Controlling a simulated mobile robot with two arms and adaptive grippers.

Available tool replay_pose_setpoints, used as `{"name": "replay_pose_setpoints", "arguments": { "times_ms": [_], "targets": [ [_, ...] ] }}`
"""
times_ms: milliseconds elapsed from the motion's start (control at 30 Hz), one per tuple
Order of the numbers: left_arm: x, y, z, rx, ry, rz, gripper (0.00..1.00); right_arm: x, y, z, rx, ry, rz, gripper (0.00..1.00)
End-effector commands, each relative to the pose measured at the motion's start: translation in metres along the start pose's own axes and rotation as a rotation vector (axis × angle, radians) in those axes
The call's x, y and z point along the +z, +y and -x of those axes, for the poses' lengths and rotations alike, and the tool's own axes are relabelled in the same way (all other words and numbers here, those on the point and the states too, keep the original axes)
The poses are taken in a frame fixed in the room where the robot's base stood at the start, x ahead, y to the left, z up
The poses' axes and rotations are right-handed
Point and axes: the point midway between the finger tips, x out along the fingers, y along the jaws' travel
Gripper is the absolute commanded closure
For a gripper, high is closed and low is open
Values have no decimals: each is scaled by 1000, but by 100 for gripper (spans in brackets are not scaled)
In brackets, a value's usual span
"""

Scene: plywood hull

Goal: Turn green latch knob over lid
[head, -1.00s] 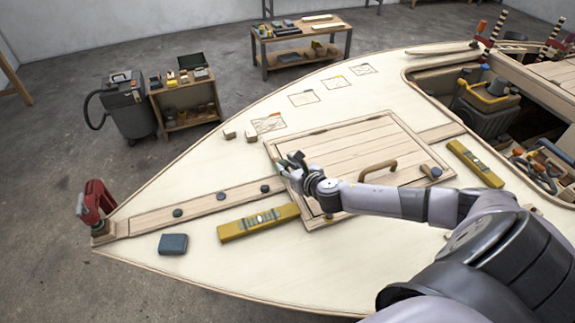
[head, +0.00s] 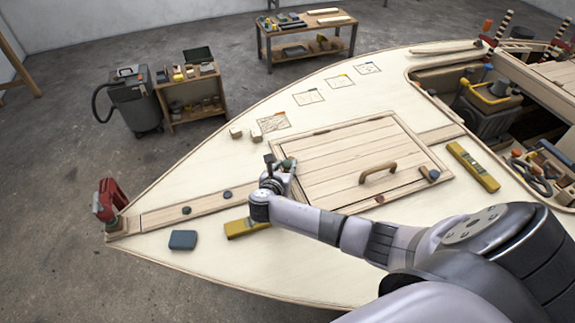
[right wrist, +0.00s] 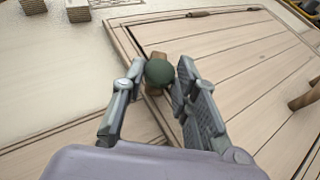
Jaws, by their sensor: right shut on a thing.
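The round green latch knob (right wrist: 159,72) sits on a small brown wooden latch piece (right wrist: 153,89) at the left edge of the plank lid (right wrist: 235,75), as the right wrist view shows. My right gripper (right wrist: 154,80) has its two fingers on either side of the knob, shut on it. In the head view my right gripper (head: 279,166) is at the left edge of the lid (head: 345,155) and hides the knob. How far the latch piece reaches over the lid is unclear. My left gripper is not in view.
A wooden handle (head: 378,172) and another latch (head: 430,174) are at the lid's right side. Two small wooden blocks (head: 236,132) are beyond the gripper, and a dark blue box (head: 183,240) is at left.

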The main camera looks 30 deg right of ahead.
Motion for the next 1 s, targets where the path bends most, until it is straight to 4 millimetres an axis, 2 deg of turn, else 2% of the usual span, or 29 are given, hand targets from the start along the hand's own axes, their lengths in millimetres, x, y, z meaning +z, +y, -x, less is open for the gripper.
{"name": "replay_pose_setpoints", "arguments": {
  "times_ms": [367,700,1000],
  "targets": [
    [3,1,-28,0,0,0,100,-3,11,-3,-332,-1,-141,100],
    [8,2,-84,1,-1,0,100,-4,17,-9,-613,-4,-259,100],
    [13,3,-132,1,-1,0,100,-2,19,-11,-778,-3,-327,100]
  ]
}}
